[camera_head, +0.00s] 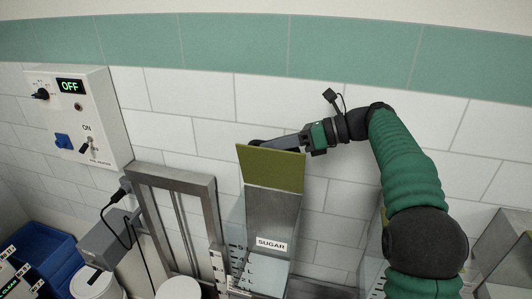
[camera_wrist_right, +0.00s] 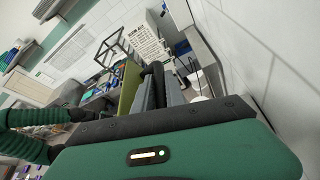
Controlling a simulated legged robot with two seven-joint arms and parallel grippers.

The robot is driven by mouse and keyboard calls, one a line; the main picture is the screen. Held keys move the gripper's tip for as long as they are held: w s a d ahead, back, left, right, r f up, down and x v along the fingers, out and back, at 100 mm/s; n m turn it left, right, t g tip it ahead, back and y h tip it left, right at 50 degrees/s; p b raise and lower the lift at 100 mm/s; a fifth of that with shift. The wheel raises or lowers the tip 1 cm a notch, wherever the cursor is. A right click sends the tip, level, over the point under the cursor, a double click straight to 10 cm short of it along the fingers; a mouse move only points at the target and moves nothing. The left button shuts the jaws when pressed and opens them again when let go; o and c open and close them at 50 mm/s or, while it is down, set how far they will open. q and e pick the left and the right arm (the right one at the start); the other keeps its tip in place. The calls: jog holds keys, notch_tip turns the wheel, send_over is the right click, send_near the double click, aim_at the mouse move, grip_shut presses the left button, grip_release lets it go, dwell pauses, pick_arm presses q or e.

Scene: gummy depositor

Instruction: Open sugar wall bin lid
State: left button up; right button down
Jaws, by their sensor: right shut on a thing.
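The sugar wall bin (camera_head: 270,215) is a tall grey metal bin on the tiled wall with a "SUGAR" label and a clear lower part. Its olive-green lid (camera_head: 273,169) stands tilted up at the top, its flat face toward the head camera. My right gripper (camera_head: 262,145) reaches in from the right at the lid's top edge, and its fingertips are partly hidden behind the lid. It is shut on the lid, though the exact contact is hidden. In the right wrist view the lid (camera_wrist_right: 129,88) stands beside the dark fingers (camera_wrist_right: 157,88).
A control box (camera_head: 76,118) reading "OFF" hangs on the wall at left. A metal frame (camera_head: 172,180) stands between it and the bin. A blue crate (camera_head: 62,262) and white containers (camera_head: 97,285) are at lower left. Another bin (camera_head: 503,252) is at right.

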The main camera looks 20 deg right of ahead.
jog(key=shift+w+d+f+m+g+y, duration=0.2)
jog(key=shift+w+d+f+m+g, duration=0.1)
jog(key=shift+w+d+m, duration=0.25)
jog(key=shift+w+d+f+m+g+y, duration=0.25)
jog(key=shift+w+d+m, duration=0.15)
jog(key=shift+w, duration=0.2)
jog(key=c, duration=1.7)
grip_release()
pick_arm(q)
jog(key=shift+w+d, duration=0.1)
jog(key=shift+d, duration=0.45)
pick_arm(e)
jog(key=shift+d+r, duration=0.1)
jog(key=shift+d, duration=0.3)
